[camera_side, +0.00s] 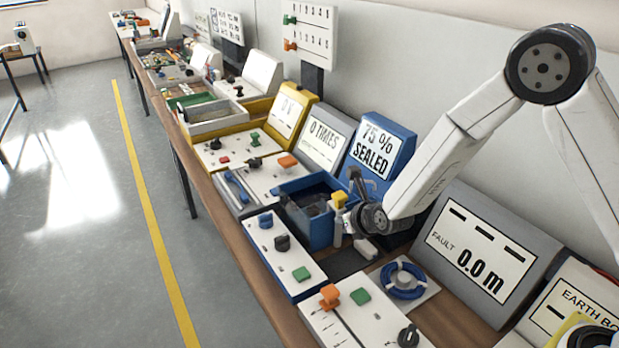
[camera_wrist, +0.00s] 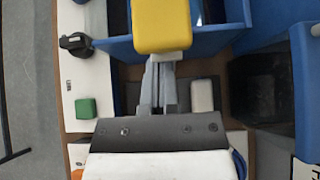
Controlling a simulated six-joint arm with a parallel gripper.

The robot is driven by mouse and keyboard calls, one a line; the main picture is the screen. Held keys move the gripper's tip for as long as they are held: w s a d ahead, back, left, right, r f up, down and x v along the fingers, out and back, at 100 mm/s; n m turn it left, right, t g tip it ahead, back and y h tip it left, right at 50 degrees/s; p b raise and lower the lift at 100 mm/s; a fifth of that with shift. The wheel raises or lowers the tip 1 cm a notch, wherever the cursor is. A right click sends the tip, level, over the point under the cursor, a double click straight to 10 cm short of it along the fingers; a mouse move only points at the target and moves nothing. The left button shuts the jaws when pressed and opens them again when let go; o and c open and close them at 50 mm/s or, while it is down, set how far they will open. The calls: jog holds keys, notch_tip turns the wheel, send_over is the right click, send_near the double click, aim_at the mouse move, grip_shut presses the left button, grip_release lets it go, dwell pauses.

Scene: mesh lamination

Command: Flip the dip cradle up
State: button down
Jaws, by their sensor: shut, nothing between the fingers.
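The blue dip tank (camera_side: 308,228) stands open-topped on the bench, with a dark mesh-like shape (camera_side: 314,207), seemingly the cradle, low inside it. A yellow knob (camera_side: 339,198) stands at the tank's right side, close to my gripper. In the wrist view the yellow knob (camera_wrist: 162,26) is large at the top centre, overlapping the tank wall (camera_wrist: 205,43). My gripper (camera_wrist: 162,60) is shut and empty, its fingers pointing toward the knob. The knob hides the fingertips' far end, so I cannot tell whether they touch it. The knob's link to the cradle is hidden.
A blue display reading "75 % SEALED" (camera_side: 373,150) stands behind the tank. A control panel (camera_side: 282,253) with a green button lies in front. A white block (camera_wrist: 202,95) rests on a dark mat beside my fingers. A blue cable coil (camera_side: 403,281) lies to the right.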

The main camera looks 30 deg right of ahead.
jog(key=shift+r, duration=0.4)
jog(key=shift+w+r, duration=0.2)
jog(key=shift+r, duration=3.25)
jog(key=shift+f, duration=0.1)
jog(key=shift+s+f, duration=0.15)
jog(key=shift+f, duration=1.05)
jog(key=shift+s+f, duration=0.1)
jog(key=shift+f, duration=1.05)
jog(key=shift+s+r, duration=0.2)
jog(key=shift+r, duration=0.1)
jog(key=v, duration=0.9)
jog(key=shift+s, duration=0.25)
